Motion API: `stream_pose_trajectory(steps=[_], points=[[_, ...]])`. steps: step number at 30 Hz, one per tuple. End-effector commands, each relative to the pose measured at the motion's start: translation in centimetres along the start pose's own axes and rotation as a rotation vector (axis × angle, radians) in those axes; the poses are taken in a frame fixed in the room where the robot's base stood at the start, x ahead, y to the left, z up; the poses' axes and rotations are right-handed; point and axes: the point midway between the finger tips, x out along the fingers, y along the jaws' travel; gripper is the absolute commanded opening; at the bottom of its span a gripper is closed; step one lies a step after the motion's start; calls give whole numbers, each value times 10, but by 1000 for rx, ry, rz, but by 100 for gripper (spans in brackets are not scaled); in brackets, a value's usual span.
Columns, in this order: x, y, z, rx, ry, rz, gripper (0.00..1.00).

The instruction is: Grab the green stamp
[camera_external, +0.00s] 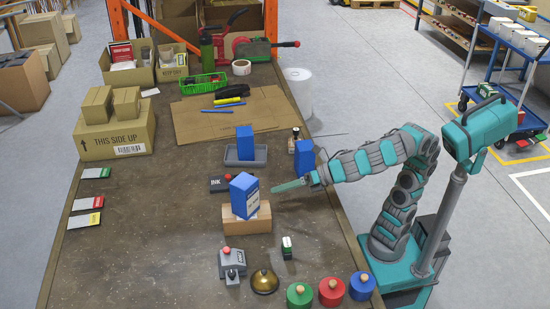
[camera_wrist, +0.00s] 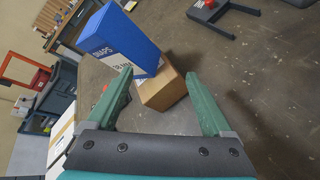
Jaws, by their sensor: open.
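The green stamp (camera_external: 299,295) looks like a round green piece with a small knob on top. It stands upright at the near right end of the table in the external view, left of a similar red one (camera_external: 331,292) and blue one (camera_external: 361,287). I cannot make it out in the wrist view. My gripper (camera_external: 287,187) is open and empty above the table, well behind the green stamp and just right of a blue box. Its two green fingers (camera_wrist: 160,76) are spread in the wrist view.
The blue box (camera_external: 244,194) stands on a small cardboard box (camera_external: 247,220); both show ahead of the fingers in the wrist view. A brass bell (camera_external: 264,281), a grey device with a red button (camera_external: 232,263) and a small dark-and-white item (camera_external: 287,247) are near the stamps. The table's front left is clear.

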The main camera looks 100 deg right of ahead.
Motion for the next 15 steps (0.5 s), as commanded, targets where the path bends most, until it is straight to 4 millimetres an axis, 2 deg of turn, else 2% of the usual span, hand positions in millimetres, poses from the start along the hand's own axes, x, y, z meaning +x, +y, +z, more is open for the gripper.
stream_pose_trajectory(steps=[1, 3, 7, 10, 15], points=[[-5, 12, -26, -114, 17, 20, 85], [-13, 24, -57, -272, 29, 48, 85], [-28, 41, -106, -535, 36, 98, 85], [-39, 48, -134, -686, 34, 129, 85], [-50, 55, -156, -818, 17, 161, 85]])
